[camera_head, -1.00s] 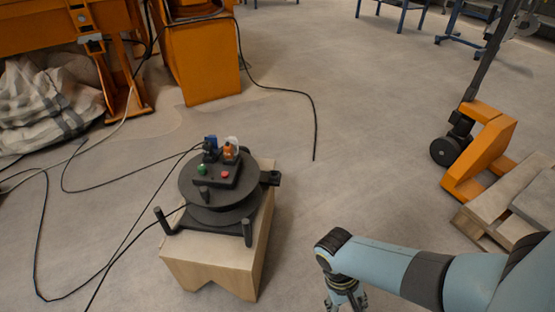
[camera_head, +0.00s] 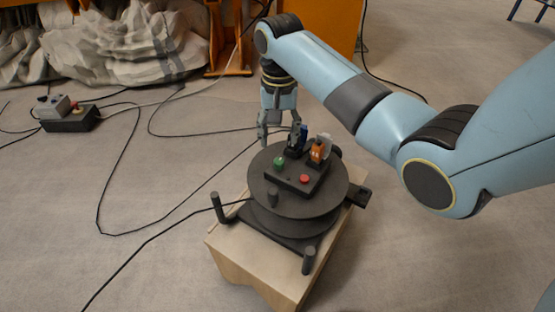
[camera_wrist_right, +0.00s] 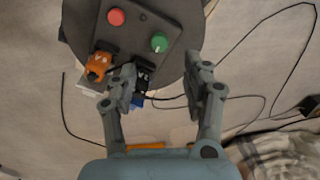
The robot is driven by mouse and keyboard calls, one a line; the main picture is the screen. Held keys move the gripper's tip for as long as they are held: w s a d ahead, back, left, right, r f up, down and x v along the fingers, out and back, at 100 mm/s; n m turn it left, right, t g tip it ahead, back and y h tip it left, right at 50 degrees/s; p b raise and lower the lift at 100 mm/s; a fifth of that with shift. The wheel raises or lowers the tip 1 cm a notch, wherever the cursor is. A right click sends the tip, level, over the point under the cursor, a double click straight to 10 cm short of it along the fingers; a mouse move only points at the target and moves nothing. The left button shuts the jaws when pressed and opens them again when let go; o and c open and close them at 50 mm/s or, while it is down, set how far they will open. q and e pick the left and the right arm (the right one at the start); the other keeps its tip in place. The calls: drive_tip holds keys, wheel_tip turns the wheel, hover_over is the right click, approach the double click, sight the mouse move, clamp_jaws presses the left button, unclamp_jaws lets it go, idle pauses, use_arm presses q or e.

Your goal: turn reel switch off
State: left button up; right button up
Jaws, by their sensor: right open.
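The black cable reel (camera_head: 275,208) stands on a light wooden block (camera_head: 262,262). On its top is a dark switch box (camera_head: 296,178) with a green button (camera_head: 280,162) and a red button (camera_head: 304,179). My right gripper (camera_head: 273,140) is open, pointing down beside the far left rim of the reel, close to the blue plug. In the right wrist view, the green button (camera_wrist_right: 159,42) and red button (camera_wrist_right: 116,17) lie beyond the fingers (camera_wrist_right: 160,80). The left gripper is not in view.
Black cables run over the floor left of the reel. A dark box with a grey plug (camera_head: 70,118) lies on the floor at left. A grey cloth heap (camera_head: 125,45) and orange furniture are behind. Floor right of the block is clear.

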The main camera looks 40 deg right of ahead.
sight(279, 161)
wheel_tip(279, 161, down, 6)
drive_tip(key=shift+s+f+b, duration=0.15)
drive_tip(key=shift+f+b, duration=0.1)
drive_tip(key=shift+b, duration=1)
drive_tip(key=shift+f, duration=0.5)
drive_tip(key=shift+f+b, duration=0.3)
drive_tip(key=shift+b, duration=0.05)
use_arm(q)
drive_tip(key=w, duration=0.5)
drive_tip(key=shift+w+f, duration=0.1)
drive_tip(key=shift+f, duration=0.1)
use_arm(e)
clamp_jaws()
